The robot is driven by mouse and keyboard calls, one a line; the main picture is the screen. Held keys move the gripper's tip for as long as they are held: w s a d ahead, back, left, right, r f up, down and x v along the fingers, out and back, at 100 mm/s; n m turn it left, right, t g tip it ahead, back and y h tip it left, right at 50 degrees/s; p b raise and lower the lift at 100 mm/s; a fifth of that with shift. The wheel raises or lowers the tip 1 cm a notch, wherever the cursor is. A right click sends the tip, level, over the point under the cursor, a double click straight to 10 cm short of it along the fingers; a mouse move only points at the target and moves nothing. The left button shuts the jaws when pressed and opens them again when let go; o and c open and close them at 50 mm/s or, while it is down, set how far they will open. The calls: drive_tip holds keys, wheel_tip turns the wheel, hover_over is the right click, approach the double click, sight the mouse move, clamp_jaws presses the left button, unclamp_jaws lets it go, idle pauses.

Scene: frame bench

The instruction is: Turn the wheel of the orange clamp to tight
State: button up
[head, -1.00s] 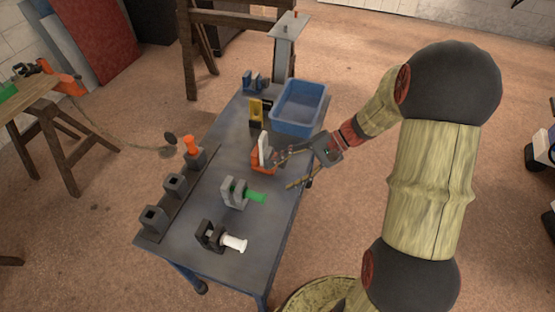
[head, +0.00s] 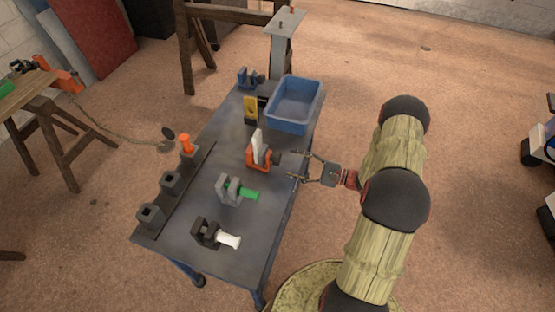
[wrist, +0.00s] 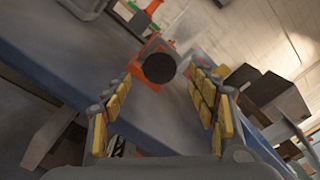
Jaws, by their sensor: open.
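The orange clamp (head: 254,162) stands on the bench, with a white plate (head: 259,147) upright in it. Its dark wheel (head: 277,159) points right, toward my gripper. My gripper (head: 299,165) is open and empty at the bench's right edge, a short gap from the wheel. In the wrist view the wheel is a dark round disc (wrist: 159,68) in front of the orange clamp body (wrist: 143,72). It lies between and beyond the yellow-padded fingers of my gripper (wrist: 165,108), touching neither.
The grey bench (head: 215,135) also holds a grey clamp with a green handle (head: 247,194), a dark clamp with a white handle (head: 228,240), a yellow clamp (head: 250,108) and a blue bin (head: 293,104). Square sockets (head: 151,214) line its left side.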

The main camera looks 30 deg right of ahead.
sight(279, 160)
drive_tip(key=x, duration=0.6)
drive_tip(key=shift+w+a+b, duration=0.15)
drive_tip(key=shift+b, duration=0.15)
drive_tip(key=shift+c, duration=1.1)
drive_tip(key=c, duration=1)
